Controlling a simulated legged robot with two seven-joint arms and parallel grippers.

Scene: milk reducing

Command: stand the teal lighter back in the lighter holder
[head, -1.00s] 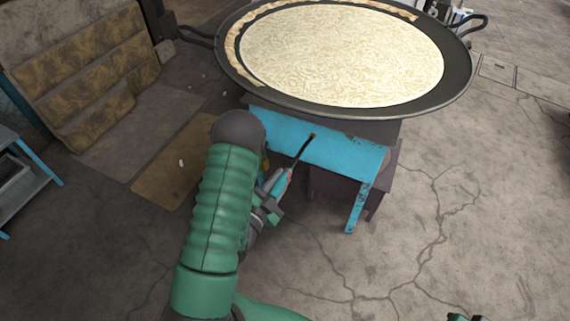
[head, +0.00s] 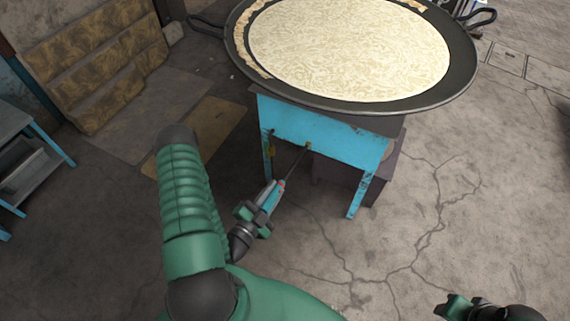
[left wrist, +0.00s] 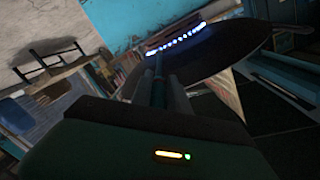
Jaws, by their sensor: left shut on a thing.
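My left gripper (head: 258,212) is shut on the teal lighter (head: 271,194), in front of the blue burner stand. The lighter is tilted, with its long thin dark nozzle pointing up and right toward the stand's front panel. I cannot tell whether the tip touches the panel. In the left wrist view the slim teal and dark lighter (left wrist: 158,78) rises from the dark gripper edge. My right gripper (head: 453,306) shows at the bottom right, away from the stand; its jaws are unclear. I cannot make out the lighter holder in either view.
A wide dark pan (head: 462,75) holding pale food rests on the blue stand (head: 330,138). Blue-white flames (left wrist: 175,40) glow in a row in the left wrist view. A blue shelf (head: 40,160) stands at the left.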

